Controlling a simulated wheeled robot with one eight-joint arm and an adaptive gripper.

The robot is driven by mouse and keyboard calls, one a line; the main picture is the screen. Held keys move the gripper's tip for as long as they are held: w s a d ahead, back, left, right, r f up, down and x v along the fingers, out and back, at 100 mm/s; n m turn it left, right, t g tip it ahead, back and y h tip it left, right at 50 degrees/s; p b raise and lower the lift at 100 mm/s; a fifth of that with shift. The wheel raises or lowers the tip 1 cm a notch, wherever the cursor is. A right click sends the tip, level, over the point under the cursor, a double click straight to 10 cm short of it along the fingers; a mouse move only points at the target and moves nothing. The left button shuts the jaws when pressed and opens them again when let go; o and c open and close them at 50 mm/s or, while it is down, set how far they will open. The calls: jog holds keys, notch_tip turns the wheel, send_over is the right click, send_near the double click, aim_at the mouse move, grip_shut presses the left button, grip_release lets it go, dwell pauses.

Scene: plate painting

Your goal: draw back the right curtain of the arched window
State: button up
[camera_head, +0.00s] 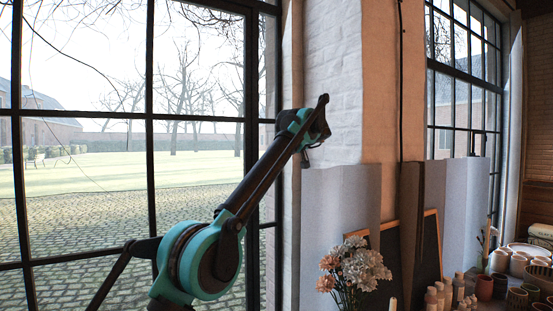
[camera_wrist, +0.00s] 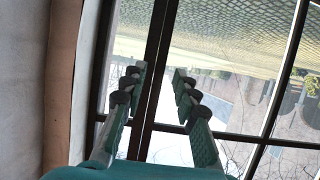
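A tall black-framed window (camera_head: 153,115) fills the left of the head view; its top is out of frame, so no arch shows. No hanging curtain shows clearly at its right edge. Grey upright sheets (camera_head: 335,210) stand in front of the white brick pier to the right; I cannot tell whether they are cloth or board. In the wrist view my gripper (camera_wrist: 160,82) is open and empty, its two fingers apart before the dark window bars (camera_wrist: 152,85). That view appears upside down. In the head view the fingers cannot be made out at the arm's end.
White and pink flowers (camera_head: 355,268), a dark framed board (camera_head: 428,250) and several bottles and pots (camera_head: 485,287) stand at the lower right. A second window (camera_head: 462,80) is farther right. A dark cable (camera_head: 401,90) runs down the pier.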

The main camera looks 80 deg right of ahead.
jog(key=v, duration=1.1)
jog(key=shift+s+a+r, duration=0.2)
jog(key=shift+s+a, duration=0.05)
